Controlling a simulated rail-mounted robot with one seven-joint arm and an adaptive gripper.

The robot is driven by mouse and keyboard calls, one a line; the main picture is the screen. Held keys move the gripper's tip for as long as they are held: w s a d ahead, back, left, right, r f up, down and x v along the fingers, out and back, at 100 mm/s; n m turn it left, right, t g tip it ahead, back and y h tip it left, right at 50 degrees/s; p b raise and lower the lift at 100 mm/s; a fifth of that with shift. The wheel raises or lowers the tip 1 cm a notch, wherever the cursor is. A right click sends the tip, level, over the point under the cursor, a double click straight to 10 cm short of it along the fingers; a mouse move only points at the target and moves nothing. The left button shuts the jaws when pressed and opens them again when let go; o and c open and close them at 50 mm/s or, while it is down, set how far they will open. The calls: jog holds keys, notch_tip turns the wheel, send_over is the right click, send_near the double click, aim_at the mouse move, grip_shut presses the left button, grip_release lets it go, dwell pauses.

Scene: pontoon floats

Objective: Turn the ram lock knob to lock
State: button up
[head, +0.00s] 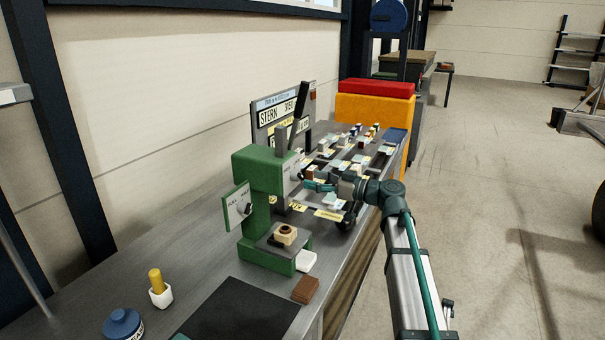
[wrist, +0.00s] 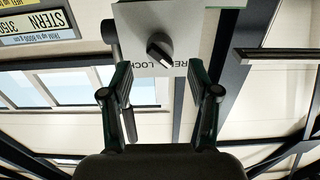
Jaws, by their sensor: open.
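The ram lock knob (wrist: 160,50) is a black knob on a pale plate (wrist: 136,20) in the wrist view. The word LOCK is legible on the plate, with lettering partly hidden beside it. The knob's bar looks slanted; which label it points at I cannot tell. My gripper (wrist: 161,72) is open, with one finger on each side of the knob and its jaws empty. Contact is not visible. In the head view my gripper (head: 316,186) is at the right side of the green press (head: 260,170), by its pale right-hand plate (head: 292,168).
Another plate with a black knob (head: 245,210) is on the press's left side. A part (head: 286,233) sits on the press base. Several small labelled items (head: 350,155) crowd the bench behind. A dark mat (head: 240,315), blue jar (head: 123,323) and brown block (head: 306,290) lie in front.

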aim_at(303, 178)
jog(key=shift+p+x, duration=0.65)
jog(key=shift+x, duration=1.55)
jog(key=c, duration=1.2)
jog(key=shift+o, duration=0.2)
